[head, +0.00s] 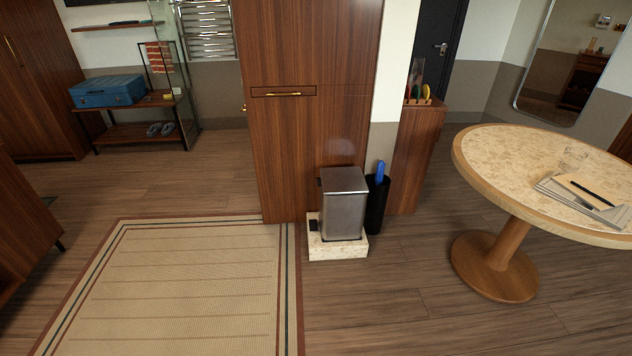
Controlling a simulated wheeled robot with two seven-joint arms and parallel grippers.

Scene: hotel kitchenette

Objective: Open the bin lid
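The bin (343,210) is a metallic grey box with a flat lid (344,180) on top. The lid looks closed. The bin stands upright on a low pale stone plinth (338,252) in front of the wooden cabinet. A small black part (313,225), perhaps a pedal, shows at the bin's lower left. Neither of my grippers shows in the head view.
A black cylindrical holder (377,207) with a blue item stands right behind the bin. A tall wooden cabinet (290,140) backs it. A round table (490,165) with papers stands at the right. A striped rug (190,290) and clear wooden floor lie in front.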

